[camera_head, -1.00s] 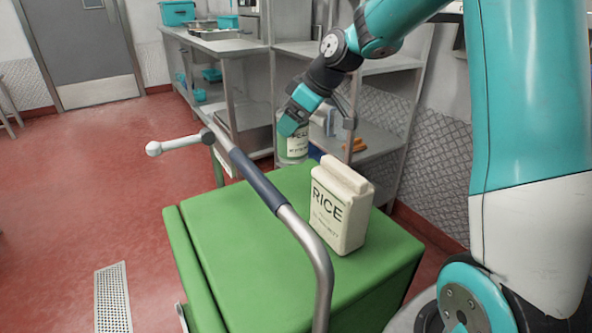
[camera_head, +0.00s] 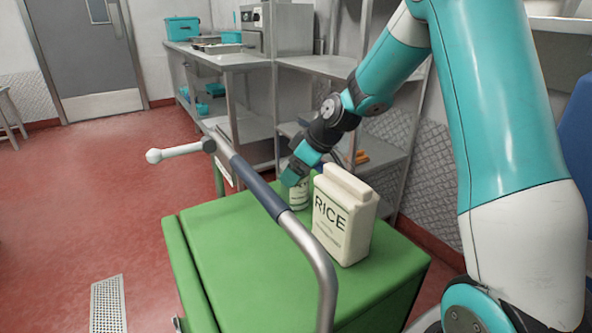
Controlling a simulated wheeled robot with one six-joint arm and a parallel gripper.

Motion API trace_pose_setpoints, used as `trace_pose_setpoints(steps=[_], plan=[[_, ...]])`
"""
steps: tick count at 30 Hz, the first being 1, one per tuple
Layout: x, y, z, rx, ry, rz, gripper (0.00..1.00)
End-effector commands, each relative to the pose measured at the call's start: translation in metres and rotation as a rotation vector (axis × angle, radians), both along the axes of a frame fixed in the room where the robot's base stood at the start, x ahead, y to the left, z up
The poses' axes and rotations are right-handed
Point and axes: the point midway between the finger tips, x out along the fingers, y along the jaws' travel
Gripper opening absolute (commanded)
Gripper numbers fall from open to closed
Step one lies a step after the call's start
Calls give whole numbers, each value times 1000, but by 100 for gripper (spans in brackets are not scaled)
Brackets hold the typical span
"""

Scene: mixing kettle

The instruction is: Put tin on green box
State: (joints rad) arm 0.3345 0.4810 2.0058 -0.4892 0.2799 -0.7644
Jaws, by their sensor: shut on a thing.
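The tin (camera_head: 299,196) is a small can with a green band and a pale label, partly hidden by my gripper and the rice pack. My gripper (camera_head: 295,179) is shut on its upper part. The tin is upright at the back of the green box (camera_head: 240,265), just left of and behind the rice pack. Its base appears at the green top; I cannot tell for sure whether it touches. The green box has a flat top with free green surface at the front left.
A cream RICE pack (camera_head: 343,220) stands on the green box, close to the tin. A metal handle bar (camera_head: 318,262) with a blue grip crosses in front of the box top. Metal shelves (camera_head: 340,66) stand behind.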

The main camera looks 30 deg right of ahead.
Motion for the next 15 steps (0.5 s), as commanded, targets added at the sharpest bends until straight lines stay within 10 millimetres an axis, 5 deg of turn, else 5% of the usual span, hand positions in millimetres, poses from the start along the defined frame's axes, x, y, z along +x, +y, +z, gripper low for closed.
trace_pose_setpoints(steps=[2,3,6,15], plan=[[0,0,-2,0,-2,0,38],[0,0,-3,0,0,0,81],[0,0,-2,0,0,0,100],[-1,-2,5,0,0,-1,100]])
